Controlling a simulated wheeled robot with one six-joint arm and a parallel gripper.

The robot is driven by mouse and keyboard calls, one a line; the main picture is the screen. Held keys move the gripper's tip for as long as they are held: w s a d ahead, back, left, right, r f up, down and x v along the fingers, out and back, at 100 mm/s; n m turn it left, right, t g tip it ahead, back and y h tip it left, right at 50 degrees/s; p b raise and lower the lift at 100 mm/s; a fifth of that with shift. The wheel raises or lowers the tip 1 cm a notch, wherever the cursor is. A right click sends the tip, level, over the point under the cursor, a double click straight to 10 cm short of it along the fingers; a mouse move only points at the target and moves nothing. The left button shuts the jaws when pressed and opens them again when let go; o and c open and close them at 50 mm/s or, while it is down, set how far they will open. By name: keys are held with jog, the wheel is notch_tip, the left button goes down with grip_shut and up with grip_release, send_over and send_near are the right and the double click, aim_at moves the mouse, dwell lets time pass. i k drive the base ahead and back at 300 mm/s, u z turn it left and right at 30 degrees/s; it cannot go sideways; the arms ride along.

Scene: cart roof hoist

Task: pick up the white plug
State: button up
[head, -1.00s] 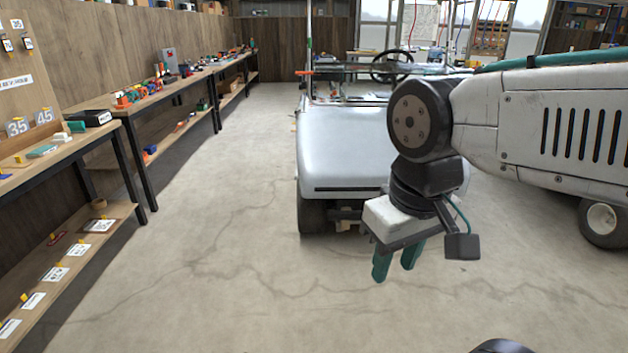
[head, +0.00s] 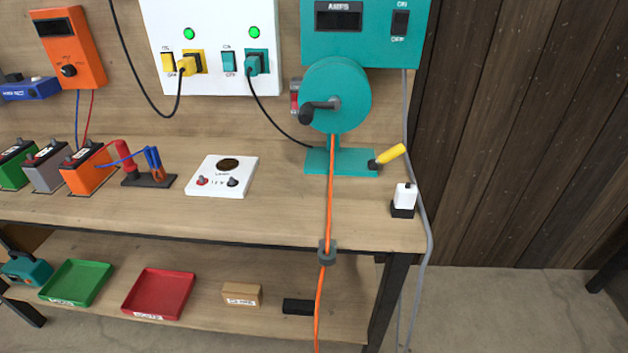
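A small white plug-like block (head: 405,193) with a black base (head: 402,210) stands upright on the wooden bench top (head: 280,215), near its right front corner. A grey cable hangs just to its right; I cannot tell whether the two are joined. My gripper is not in the current head view.
A teal reel (head: 335,96) stands left of the white block, with an orange cord (head: 330,200) running over the bench's front edge. A yellow handle (head: 390,156) lies behind it. A white panel box (head: 222,176) and batteries (head: 88,168) are further left. Trays (head: 158,292) sit below.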

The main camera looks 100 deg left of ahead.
aim_at(406, 198)
jog(key=u, duration=2.35)
jog(key=k, duration=0.6)
jog(key=z, duration=0.8)
jog(key=i, duration=1.7)
jog(key=u, duration=0.9)
